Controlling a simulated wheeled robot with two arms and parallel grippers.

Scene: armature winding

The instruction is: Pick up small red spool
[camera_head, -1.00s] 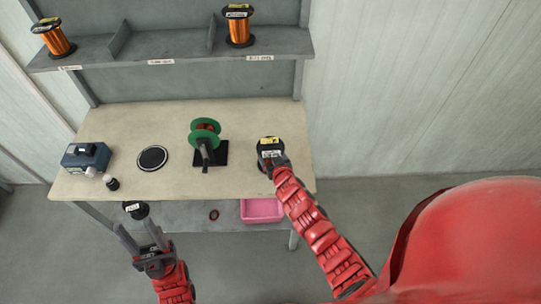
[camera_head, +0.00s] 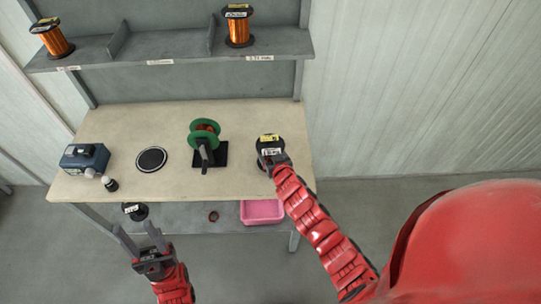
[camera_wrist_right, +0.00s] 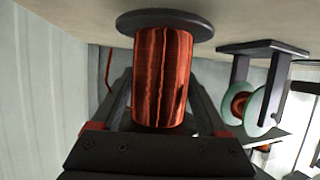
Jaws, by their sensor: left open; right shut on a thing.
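The small red spool (camera_wrist_right: 163,75), wound with reddish wire, is between the fingers of my right gripper (camera_wrist_right: 160,115) in the right wrist view, which shows the scene upside down. Its dark flange lies at the worktop. In the head view the spool's black top (camera_head: 268,141), with yellow and white labels, shows at the worktop's right side. My right gripper (camera_head: 274,162) is shut on it from the front. My left gripper (camera_head: 135,234) is open and empty in front of the worktop's front edge, at the left.
A green-flanged spool on a black stand (camera_head: 222,155) is at mid-worktop (camera_head: 255,188). A round black plate (camera_head: 151,160) and a blue box (camera_head: 84,158) are to its left. Orange spools stand on the upper shelf (camera_head: 170,50). A pink bin (camera_head: 262,212) and a black spool (camera_head: 136,212) are below the worktop.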

